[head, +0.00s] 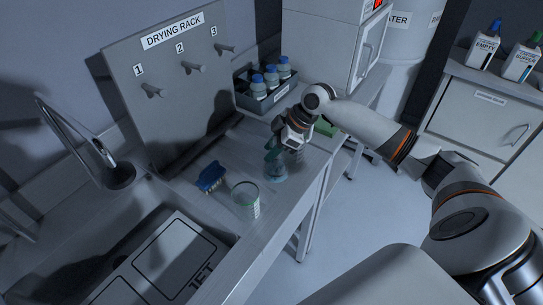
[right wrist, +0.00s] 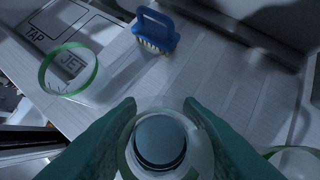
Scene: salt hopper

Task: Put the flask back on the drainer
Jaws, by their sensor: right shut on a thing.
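The grey drying rack board (head: 165,85) stands upright at the back, with pegs numbered 1, 2 and 3, all bare. The ribbed draining surface (head: 205,205) lies in front of it. My left gripper is not in view.
A green-rimmed beaker (head: 246,203) and a blue brush (head: 211,177) stand close left of the flask. A grey tray (head: 257,104) of blue-capped bottles is behind. The sink cover (head: 160,265) and tap (head: 118,172) are at left. A green item (head: 325,127) is partly hidden behind my gripper.

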